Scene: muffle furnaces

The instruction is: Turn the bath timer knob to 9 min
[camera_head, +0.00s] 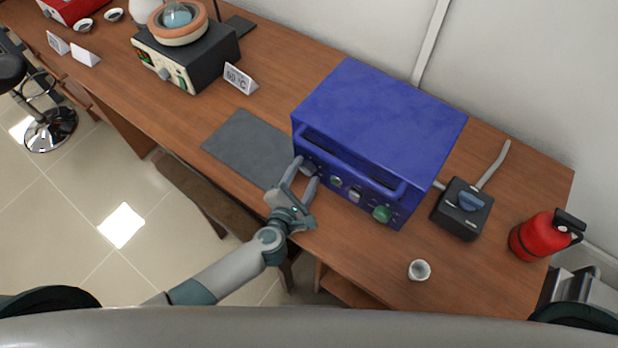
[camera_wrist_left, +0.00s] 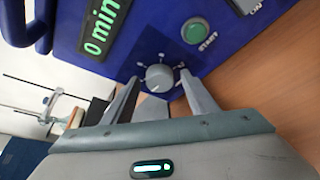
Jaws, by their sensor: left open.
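A blue box-shaped device (camera_head: 380,105) stands on the wooden bench with knobs and buttons low on its front. In the left wrist view its panel shows a green "0 min" display (camera_wrist_left: 103,28), a green START button (camera_wrist_left: 195,31) and a round grey knob (camera_wrist_left: 160,77) ringed by pale marks. My left gripper (camera_head: 305,170) is at the left end of this panel. Its fingers are open, one on each side of the grey knob, with small gaps visible. The knob's pointer is too small to read. My right gripper is not in view.
A blue handle bar (camera_head: 350,162) crosses the front above the controls. A dark grey mat (camera_head: 247,146) lies left of the device.

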